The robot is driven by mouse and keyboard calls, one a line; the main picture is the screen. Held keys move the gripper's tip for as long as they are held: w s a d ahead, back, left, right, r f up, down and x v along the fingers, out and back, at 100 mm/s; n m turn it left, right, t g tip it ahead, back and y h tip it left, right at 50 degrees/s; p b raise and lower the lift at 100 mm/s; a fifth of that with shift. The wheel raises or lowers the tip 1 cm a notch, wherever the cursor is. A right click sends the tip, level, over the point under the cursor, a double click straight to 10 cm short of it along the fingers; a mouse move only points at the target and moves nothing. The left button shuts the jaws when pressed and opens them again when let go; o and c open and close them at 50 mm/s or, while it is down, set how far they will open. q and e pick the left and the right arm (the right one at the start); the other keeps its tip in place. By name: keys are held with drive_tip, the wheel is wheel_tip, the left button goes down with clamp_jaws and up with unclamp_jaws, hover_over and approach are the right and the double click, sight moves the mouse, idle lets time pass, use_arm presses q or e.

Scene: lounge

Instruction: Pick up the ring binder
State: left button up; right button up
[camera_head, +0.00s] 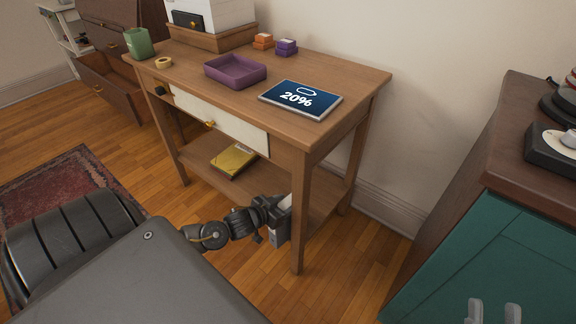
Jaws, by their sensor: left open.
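A flat yellow item (233,160) with a dark edge lies on the lower shelf of the wooden side table; I cannot tell for sure whether it is a binder or a book. My left gripper (277,219) is open at the right part of that shelf, just left of the table's near leg. A small pale patch (285,202) shows beside the gripper, mostly hidden by it and the leg; I cannot tell if it is the ring binder or part of my gripper. My right gripper is out of view.
The table top (190,72) holds a tablet (300,98), a purple tray (235,71), tape (163,62), a green cup (139,43) and small boxes. The near leg (298,215) stands close to my gripper. A teal cabinet (500,255) is at right.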

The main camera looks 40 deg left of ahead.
use_arm(q)
clamp_jaws()
idle(0.3)
drive_tip(key=shift+r, duration=0.2)
use_arm(e)
drive_tip(key=shift+r, duration=0.1)
